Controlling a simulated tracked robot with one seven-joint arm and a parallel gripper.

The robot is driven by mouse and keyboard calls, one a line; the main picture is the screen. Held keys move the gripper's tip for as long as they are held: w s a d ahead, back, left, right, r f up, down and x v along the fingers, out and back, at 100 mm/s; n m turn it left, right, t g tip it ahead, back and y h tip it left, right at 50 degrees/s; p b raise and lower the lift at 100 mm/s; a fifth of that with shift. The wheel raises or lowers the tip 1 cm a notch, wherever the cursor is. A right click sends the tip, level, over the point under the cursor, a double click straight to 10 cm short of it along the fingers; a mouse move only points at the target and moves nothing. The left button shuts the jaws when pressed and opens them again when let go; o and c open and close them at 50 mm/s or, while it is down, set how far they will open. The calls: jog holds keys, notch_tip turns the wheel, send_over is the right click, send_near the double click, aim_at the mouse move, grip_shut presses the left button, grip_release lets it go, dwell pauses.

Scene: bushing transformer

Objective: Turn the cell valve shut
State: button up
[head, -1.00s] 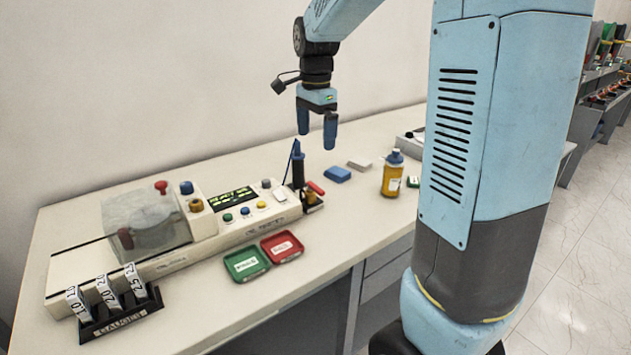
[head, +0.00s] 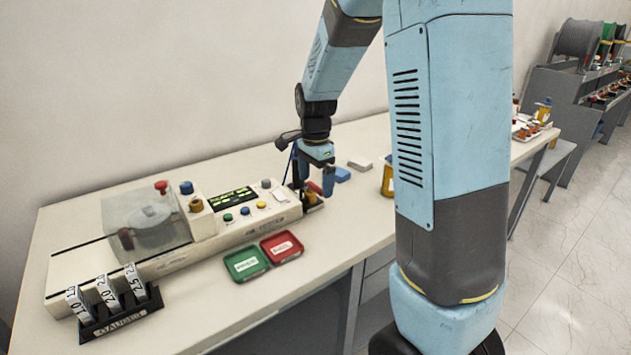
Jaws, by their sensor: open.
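The white tester (head: 222,232) lies along the bench with a clear-covered cell (head: 146,222) at its left part. A red knob (head: 161,186) stands at the cell's top, with a blue knob (head: 186,187) and a brass-yellow knob (head: 195,204) just right of it. I cannot tell which of these is the cell valve. My gripper (head: 315,183) points down, open, at the tester's right end. It is well right of the cell and overlaps a small dark tool holder (head: 314,203), partly hiding its tools. I cannot tell whether it touches them.
A green tray (head: 246,264) and a red tray (head: 282,247) lie in front of the tester. A gauge rack (head: 122,318) stands at front left. A blue block (head: 342,174) and a yellow bottle (head: 387,180), partly behind my arm, are to the right.

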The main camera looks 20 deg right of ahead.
jog(key=shift+f, duration=0.35)
jog(key=c, duration=1.1)
jog(key=shift+o, duration=0.2)
